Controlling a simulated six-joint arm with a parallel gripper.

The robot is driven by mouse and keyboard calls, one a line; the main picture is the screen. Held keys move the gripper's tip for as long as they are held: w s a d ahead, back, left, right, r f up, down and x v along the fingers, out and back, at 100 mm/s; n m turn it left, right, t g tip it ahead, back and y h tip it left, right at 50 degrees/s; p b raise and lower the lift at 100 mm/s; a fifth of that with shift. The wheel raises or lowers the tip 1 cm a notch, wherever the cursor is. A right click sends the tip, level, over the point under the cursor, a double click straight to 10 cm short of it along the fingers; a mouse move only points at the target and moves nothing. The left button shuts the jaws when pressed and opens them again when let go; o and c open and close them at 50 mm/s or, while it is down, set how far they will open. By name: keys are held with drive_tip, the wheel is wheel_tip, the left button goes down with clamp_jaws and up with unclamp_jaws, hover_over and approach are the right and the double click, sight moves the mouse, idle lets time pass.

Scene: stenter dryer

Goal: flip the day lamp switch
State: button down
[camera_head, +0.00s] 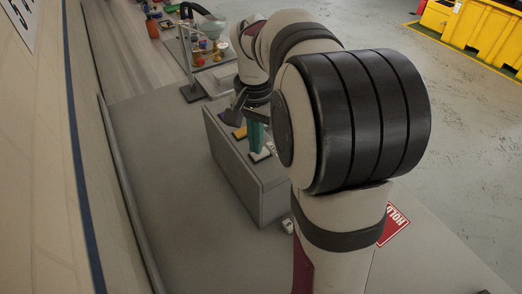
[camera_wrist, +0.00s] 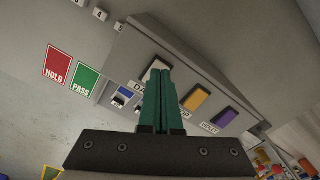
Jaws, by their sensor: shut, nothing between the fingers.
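The grey switch box (camera_head: 236,170) stands on the table in the head view. In the wrist view its sloping face (camera_wrist: 205,76) carries a row of rocker switches. The cream switch (camera_wrist: 156,63), above a label beginning "DA", is partly hidden behind my fingertips. An orange switch (camera_wrist: 196,99) and a purple switch (camera_wrist: 224,117) follow to the right. My gripper (camera_wrist: 161,73) has its teal fingers together and empty, pointing at the cream switch. In the head view my gripper (camera_head: 256,150) is at the box's switch face; contact cannot be told.
A red HOLD card (camera_wrist: 57,65) and a green PASS card (camera_wrist: 83,80) lie left of the box. A stand (camera_head: 192,90) and small coloured objects are farther back. Yellow bins (camera_head: 470,25) stand at the far right. The table left of the box is clear.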

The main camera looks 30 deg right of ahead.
drive_tip(key=shift+r, duration=2.95)
drive_tip(key=s+a+f+n+y, duration=0.1)
drive_tip(key=s+a+f+n, duration=0.2)
drive_tip(key=s+a, duration=0.5)
drive_tip(key=s+a+f+n, duration=0.3)
drive_tip(key=s+a+f, duration=0.2)
drive_tip(key=s, duration=0.8)
drive_tip(key=a, duration=0.3)
drive_tip(key=shift+s+y, duration=0.35)
drive_tip(key=shift+y, duration=0.05)
